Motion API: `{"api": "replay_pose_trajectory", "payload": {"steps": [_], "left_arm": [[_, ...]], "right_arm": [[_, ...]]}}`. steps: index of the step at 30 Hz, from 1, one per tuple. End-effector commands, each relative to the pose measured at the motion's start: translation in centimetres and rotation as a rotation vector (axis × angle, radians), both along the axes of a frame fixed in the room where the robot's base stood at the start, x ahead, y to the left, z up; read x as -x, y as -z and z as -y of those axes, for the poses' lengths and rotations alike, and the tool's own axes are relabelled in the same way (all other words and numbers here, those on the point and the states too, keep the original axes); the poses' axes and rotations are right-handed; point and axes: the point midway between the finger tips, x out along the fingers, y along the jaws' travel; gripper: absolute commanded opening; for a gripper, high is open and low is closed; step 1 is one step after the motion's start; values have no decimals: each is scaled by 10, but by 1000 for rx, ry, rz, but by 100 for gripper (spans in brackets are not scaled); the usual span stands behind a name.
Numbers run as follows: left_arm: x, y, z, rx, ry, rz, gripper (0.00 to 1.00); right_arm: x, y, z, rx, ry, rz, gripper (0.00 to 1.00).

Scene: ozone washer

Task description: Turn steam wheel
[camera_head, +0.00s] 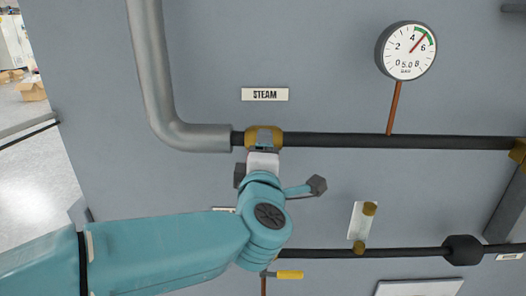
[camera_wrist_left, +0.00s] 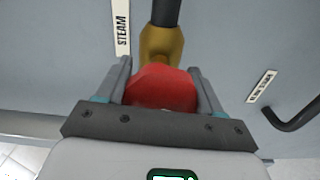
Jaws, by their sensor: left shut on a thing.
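The red steam wheel (camera_wrist_left: 160,88) shows in the left wrist view between the two fingers of my left gripper (camera_wrist_left: 162,82), in front of a brass valve body (camera_wrist_left: 160,45). The fingers are shut on the wheel, one on each side. In the head view the brass valve (camera_head: 264,137) sits on the dark upper pipe, just below the STEAM label (camera_head: 265,94). My teal left arm reaches up to it from the lower left and hides the wheel there. My right gripper is not in view.
A round gauge (camera_head: 406,50) stands above the upper pipe (camera_head: 400,141) at right, its red needle between 4 and 6. A grey insulated pipe (camera_head: 155,80) bends in from above. A lower pipe (camera_head: 400,252) with a yellow-handled valve (camera_head: 290,275) runs below. Floor (camera_head: 30,150) shows at left.

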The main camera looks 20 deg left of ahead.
Motion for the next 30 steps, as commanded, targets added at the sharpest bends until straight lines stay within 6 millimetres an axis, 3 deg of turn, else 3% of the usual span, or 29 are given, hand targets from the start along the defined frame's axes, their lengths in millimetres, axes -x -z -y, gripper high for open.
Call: {"api": "replay_pose_trajectory", "payload": {"steps": [14,15,16,26,30], "left_arm": [[0,1,1,-12,2,-5,36],[0,1,1,-11,2,-4,79],[0,1,1,-11,2,-4,89],[2,0,1,-11,1,-3,91],[17,1,6,-10,3,0,91]], "right_arm": [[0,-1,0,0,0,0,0],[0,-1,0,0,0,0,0],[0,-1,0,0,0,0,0],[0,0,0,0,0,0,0],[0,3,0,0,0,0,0]]}}
